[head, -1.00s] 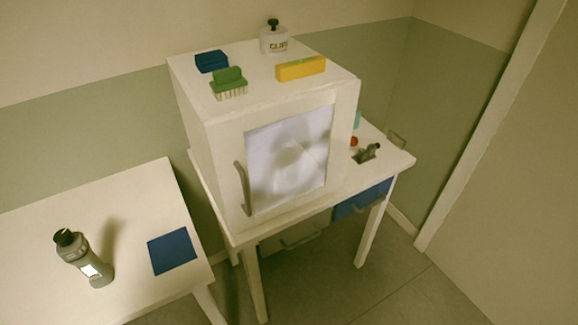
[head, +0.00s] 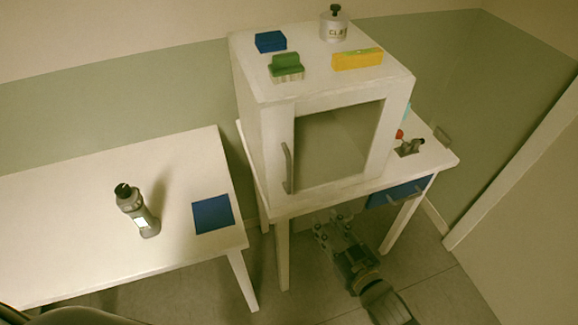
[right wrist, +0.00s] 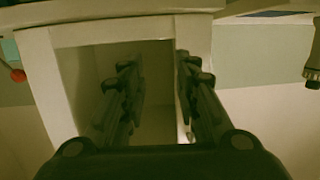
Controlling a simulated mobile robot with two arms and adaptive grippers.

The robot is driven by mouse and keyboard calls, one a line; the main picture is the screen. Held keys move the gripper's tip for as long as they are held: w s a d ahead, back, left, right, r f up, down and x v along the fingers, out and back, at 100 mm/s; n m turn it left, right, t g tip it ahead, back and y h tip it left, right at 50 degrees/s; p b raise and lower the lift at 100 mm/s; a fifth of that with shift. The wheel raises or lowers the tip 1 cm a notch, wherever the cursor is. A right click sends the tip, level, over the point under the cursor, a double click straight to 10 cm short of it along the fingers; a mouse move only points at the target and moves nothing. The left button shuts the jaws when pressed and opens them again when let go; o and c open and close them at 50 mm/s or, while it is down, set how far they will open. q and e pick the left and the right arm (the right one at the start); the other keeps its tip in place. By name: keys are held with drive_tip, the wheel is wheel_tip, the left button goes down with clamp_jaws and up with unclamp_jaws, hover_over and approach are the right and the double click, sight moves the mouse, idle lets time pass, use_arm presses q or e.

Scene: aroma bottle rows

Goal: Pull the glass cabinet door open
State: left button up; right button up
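The white cabinet (head: 270,140) stands on a small white table. Its glass door (head: 340,145) looks shut, with a grey upright handle (head: 287,168) on its left side. My right gripper (head: 335,222) is low in front of the cabinet, below the door and apart from the handle. In the right wrist view, which looks upside down, its two fingers (right wrist: 160,72) are spread with nothing between them, and the door frame (right wrist: 125,28) lies beyond. The handle is hard to make out there. My left gripper is not in view.
A blue box (head: 270,41), green brush (head: 286,66), yellow box (head: 357,59) and labelled bottle (head: 334,24) stand on the cabinet. A blue drawer (head: 400,191) is under the table.

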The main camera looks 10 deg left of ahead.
sight(290, 175)
drive_tip(key=s+a+r+n+y, duration=0.1)
drive_tip(key=s+a+r+y, duration=0.2)
drive_tip(key=r, duration=0.8)
drive_tip(key=shift+t, duration=0.3)
drive_tip(key=p+x, duration=0.2)
drive_tip(key=x, duration=0.9)
drive_tip(key=shift+w+a+p, duration=0.3)
drive_tip(key=shift+p, duration=0.05)
clamp_jaws()
